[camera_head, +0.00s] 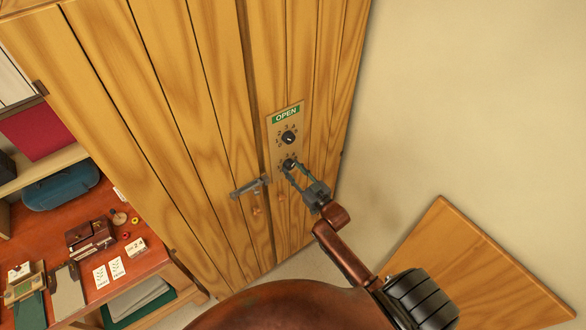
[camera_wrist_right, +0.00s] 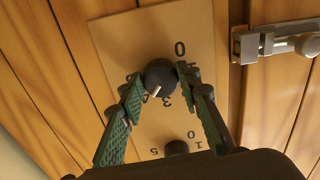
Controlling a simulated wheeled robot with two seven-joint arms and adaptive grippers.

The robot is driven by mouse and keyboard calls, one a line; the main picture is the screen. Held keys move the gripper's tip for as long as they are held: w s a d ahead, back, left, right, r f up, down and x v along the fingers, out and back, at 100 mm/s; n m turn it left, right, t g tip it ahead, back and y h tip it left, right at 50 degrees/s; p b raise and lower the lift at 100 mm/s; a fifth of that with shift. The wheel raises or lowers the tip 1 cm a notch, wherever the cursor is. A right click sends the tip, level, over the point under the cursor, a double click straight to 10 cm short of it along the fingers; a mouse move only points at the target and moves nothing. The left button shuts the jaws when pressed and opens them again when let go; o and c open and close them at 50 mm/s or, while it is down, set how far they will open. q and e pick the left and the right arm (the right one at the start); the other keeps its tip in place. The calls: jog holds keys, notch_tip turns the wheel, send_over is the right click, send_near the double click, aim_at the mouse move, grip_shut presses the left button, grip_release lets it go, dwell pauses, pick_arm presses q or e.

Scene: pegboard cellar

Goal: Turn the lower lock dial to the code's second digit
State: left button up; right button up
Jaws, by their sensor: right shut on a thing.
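The lower lock dial (camera_head: 289,164) is a black round knob on a tan plate (camera_wrist_right: 120,40) on the wooden door. My right gripper (camera_head: 288,170) is at this dial. In the right wrist view, upside down, the green fingers of the right gripper (camera_wrist_right: 159,85) are shut on the sides of the lower dial (camera_wrist_right: 159,74). Its white pointer mark points near the 3, towards the side of a digit hidden by a finger. The upper dial (camera_head: 289,138) sits above it, under a green OPEN sign (camera_head: 286,115). My left gripper is not in view.
A grey bolt latch (camera_head: 250,187) is left of the dials and also shows in the wrist view (camera_wrist_right: 275,44). A desk (camera_head: 150,262) at the left holds cards, a brown pouch (camera_head: 90,236) and a blue case (camera_head: 60,187). A wooden board (camera_head: 470,265) is at the right.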

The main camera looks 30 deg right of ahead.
jog(key=shift+f+m, duration=0.1)
jog(key=shift+m, duration=0.3)
jog(key=o, duration=1.1)
jog(key=shift+s, duration=0.1)
jog(key=s, duration=0.8)
jog(key=s+d, duration=0.1)
jog(key=s, duration=0.2)
jog(key=shift+s, duration=0.4)
